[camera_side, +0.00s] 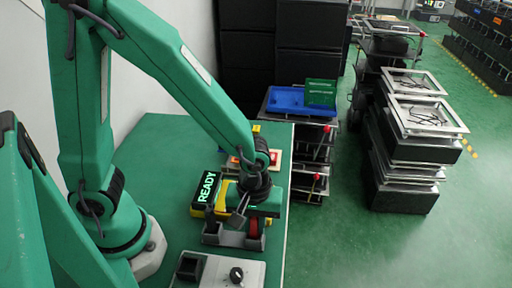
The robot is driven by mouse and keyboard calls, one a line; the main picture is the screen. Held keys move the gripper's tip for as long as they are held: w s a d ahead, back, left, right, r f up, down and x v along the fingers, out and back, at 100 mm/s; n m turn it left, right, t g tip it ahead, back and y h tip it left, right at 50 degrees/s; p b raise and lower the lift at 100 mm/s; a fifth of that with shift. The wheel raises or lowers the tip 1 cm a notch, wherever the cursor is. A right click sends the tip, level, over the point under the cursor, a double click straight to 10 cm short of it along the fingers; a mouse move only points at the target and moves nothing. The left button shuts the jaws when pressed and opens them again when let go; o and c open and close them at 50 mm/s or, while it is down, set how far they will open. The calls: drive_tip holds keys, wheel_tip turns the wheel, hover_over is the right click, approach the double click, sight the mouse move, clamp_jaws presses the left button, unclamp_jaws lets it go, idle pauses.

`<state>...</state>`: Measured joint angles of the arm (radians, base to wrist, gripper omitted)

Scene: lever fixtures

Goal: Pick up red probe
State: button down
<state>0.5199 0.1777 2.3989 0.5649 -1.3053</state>
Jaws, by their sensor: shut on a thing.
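The red probe (254,227) shows as a small red upright piece at the right of a grey holder (232,239) on the green bench. My gripper (243,213) is over the holder, pointing down, and is shut on the red probe. The probe's upper part is hidden by my gripper. I cannot tell whether the probe's lower end is clear of the holder. A yellow device (225,207) with a dark screen (206,188) reading "READY" is right behind the holder, partly covered by my gripper.
A light panel (222,272) with a black knob (236,274) and a black square socket (188,266) is at the bench's front. A red-and-white item (272,158) is behind my wrist. The bench's right edge is close. The bench's back left is clear.

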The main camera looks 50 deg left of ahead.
drive_tip(key=shift+r, duration=1)
drive_tip(key=shift+s+d+r, duration=0.1)
drive_tip(key=shift+s+r, duration=0.05)
drive_tip(key=shift+r, duration=0.5)
drive_tip(key=shift+s+d+r, duration=0.1)
drive_tip(key=shift+r, duration=0.5)
drive_tip(key=s+d+r, duration=0.5)
drive_tip(key=s+r, duration=0.1)
drive_tip(key=s, duration=0.3)
drive_tip(key=shift+s+d+r, duration=0.15)
drive_tip(key=shift+s+r, duration=0.1)
drive_tip(key=shift+s, duration=0.1)
drive_tip(key=shift+w, duration=0.1)
